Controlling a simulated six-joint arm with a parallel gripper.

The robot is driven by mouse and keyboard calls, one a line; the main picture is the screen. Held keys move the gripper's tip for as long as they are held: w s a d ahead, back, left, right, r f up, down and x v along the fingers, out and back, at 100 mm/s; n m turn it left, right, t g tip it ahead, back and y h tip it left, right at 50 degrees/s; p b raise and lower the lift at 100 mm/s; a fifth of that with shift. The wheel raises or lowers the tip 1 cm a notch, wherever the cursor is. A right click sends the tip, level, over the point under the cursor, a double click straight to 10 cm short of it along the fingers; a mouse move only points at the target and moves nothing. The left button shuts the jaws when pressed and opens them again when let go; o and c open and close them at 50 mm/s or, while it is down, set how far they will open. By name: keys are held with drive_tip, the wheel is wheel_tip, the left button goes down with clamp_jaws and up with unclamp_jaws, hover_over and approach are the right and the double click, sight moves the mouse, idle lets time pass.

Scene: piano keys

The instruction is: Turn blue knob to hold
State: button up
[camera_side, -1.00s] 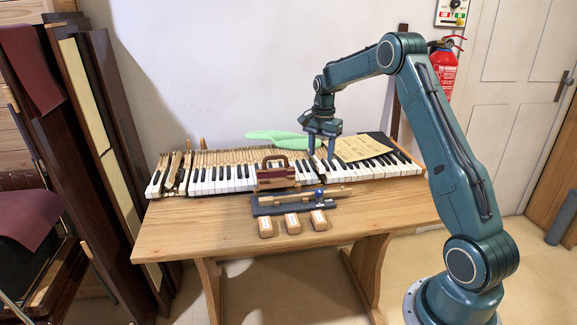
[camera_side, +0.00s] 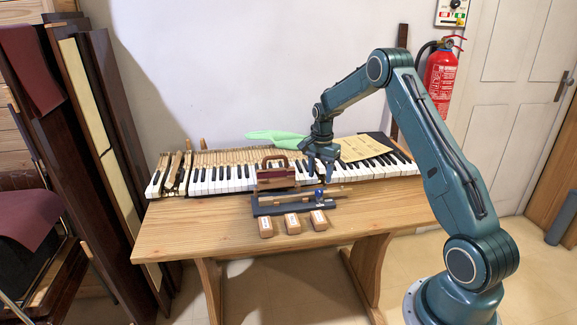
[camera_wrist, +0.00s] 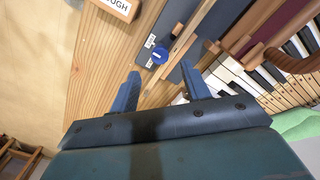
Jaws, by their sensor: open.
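The blue knob (camera_side: 319,193) stands at the right end of a dark fixture (camera_side: 265,209) in front of the piano keys. In the wrist view the knob (camera_wrist: 160,55) is a blue disc with a pale line across it. Two small white labels (camera_wrist: 150,41) sit beside it, too small to read. My gripper (camera_side: 321,179) is open and empty, pointing down, just above and behind the knob in the side view. In the wrist view the knob shows ahead of and between my fingertips (camera_wrist: 160,73), apart from both.
Three wooden blocks with labels (camera_side: 292,222) lie in front of the fixture. A wooden-handled tool (camera_side: 275,178) stands left of the knob. The keyboard (camera_side: 232,180), a yellow sheet (camera_side: 364,148) and a green item (camera_side: 274,136) lie behind.

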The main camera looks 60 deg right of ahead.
sight(319, 190)
drive_tip(key=shift+f, duration=3)
drive_tip(key=c, duration=1)
